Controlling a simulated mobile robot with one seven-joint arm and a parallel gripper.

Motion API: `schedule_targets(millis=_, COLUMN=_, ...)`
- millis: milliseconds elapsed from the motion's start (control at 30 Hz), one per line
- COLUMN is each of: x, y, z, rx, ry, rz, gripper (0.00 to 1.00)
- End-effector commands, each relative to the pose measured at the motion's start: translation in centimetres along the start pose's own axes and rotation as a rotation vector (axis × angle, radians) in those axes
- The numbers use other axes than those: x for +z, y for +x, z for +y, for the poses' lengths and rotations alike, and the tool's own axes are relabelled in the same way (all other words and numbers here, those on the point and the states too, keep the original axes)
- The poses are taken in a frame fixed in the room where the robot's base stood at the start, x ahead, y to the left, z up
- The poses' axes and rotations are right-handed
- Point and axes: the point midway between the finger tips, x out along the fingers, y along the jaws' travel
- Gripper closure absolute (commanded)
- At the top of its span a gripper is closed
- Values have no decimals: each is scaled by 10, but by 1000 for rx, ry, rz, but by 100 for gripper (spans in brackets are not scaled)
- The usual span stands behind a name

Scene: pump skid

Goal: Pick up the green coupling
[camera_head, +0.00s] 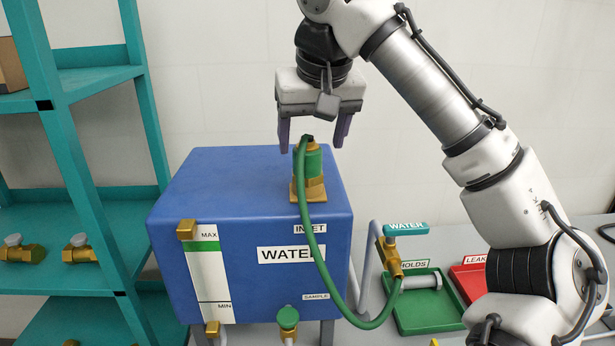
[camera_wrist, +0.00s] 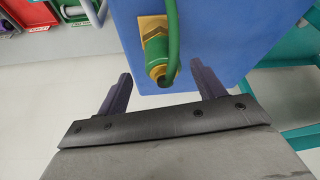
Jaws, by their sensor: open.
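The green coupling (camera_head: 309,162) stands upright on a brass base (camera_head: 316,189) on top of the blue water tank (camera_head: 190,183), at the INLET label. A green hose (camera_head: 301,190) runs up to its top and loops down the tank's front. The coupling also shows in the wrist view (camera_wrist: 156,52), with a brass end and a dark opening. My gripper (camera_head: 314,149) is open, pointing down above the tank, with its purple fingers on either side of the coupling's top in the head view. In the wrist view my gripper (camera_wrist: 160,82) is empty and the coupling's end lies between the fingertips.
The hose bends up to a brass valve (camera_head: 391,258) with a teal WATER handle (camera_head: 405,229). A green tray (camera_head: 425,312) and a red tray (camera_head: 470,282) stand right. A teal shelf (camera_head: 85,184) with brass valves (camera_head: 77,249) stands left.

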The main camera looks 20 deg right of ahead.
Motion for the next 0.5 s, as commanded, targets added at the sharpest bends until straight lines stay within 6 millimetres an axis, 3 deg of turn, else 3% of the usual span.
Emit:
schedule_targets(millis=300, x=-3, y=43, z=-4, rx=2, ry=2, rz=-2, gripper=32)
schedule_targets(millis=500, x=-4, y=52, z=-4, rx=1, ry=1, rz=0, gripper=32)
